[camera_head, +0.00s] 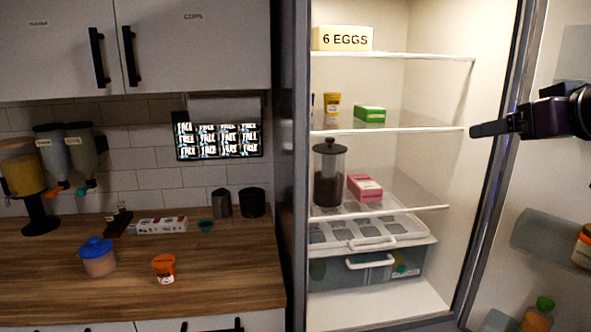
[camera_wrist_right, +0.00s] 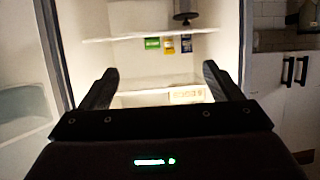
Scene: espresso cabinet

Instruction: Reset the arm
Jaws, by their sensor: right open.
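My right gripper (camera_head: 490,128) reaches in from the right in the head view, in front of the open fridge. In the right wrist view its two fingers (camera_wrist_right: 158,88) stand wide apart with nothing between them close by. The fridge shelves show beyond the fingers, appearing upside down in that view. The right gripper touches no shelf or item that I can see. My left gripper is not in view.
The fridge holds an egg box (camera_head: 342,38), a French press (camera_head: 328,172), a pink box (camera_head: 365,188) and a clear drawer (camera_head: 345,273). Its open door (camera_head: 560,190) is at right. The wooden counter (camera_head: 215,275) at left carries a blue-lidded container (camera_head: 98,260) and orange tub (camera_head: 164,268).

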